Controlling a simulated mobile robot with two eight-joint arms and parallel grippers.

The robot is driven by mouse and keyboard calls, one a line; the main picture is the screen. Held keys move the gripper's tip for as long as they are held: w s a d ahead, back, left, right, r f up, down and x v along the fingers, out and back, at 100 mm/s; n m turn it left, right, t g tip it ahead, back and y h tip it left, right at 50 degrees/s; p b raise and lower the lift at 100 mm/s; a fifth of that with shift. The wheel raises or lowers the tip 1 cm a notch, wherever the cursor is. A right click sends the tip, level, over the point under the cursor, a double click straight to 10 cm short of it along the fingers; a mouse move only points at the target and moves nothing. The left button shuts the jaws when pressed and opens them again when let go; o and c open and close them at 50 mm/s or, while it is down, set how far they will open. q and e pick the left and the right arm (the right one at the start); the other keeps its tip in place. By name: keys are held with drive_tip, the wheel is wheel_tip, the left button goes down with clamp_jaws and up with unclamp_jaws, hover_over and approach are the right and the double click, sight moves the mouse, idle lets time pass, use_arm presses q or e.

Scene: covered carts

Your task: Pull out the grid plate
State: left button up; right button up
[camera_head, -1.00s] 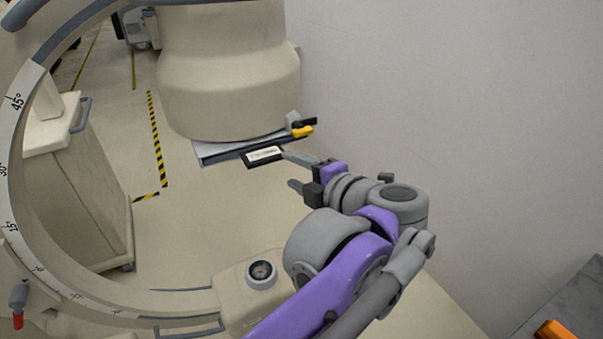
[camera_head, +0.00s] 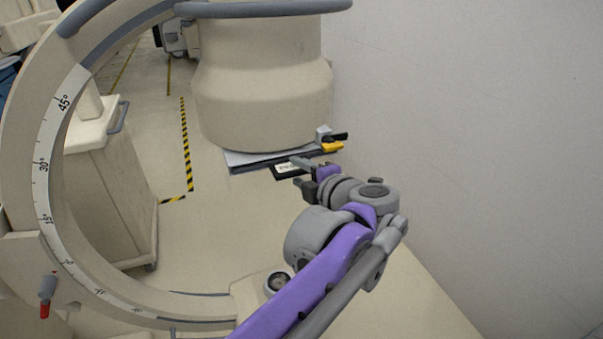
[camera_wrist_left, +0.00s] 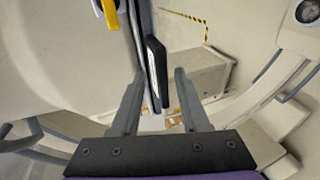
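The grid plate is a thin dark plate (camera_head: 250,167) under the large beige drum-shaped housing. Its black handle with a white label (camera_head: 285,169) sticks out at the front edge. In the left wrist view the black handle (camera_wrist_left: 156,70) is seen edge-on. My left gripper (camera_head: 298,172) is at the handle, and its fingers partly cover it in the head view. In the left wrist view my left gripper (camera_wrist_left: 159,76) is open, with one finger on each side of the handle. Clear gaps show on both sides. My right gripper is not in view.
A yellow clip (camera_head: 332,147) sits at the plate's right corner; it also shows in the left wrist view (camera_wrist_left: 108,12). The beige housing (camera_head: 262,85) is directly above. A curved C-arm (camera_head: 45,150) stands at left, a beige cart (camera_head: 115,195) behind it. A plain wall (camera_head: 480,120) closes the right.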

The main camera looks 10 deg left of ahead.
use_arm(q)
clamp_jaws()
idle(1.1)
idle(0.3)
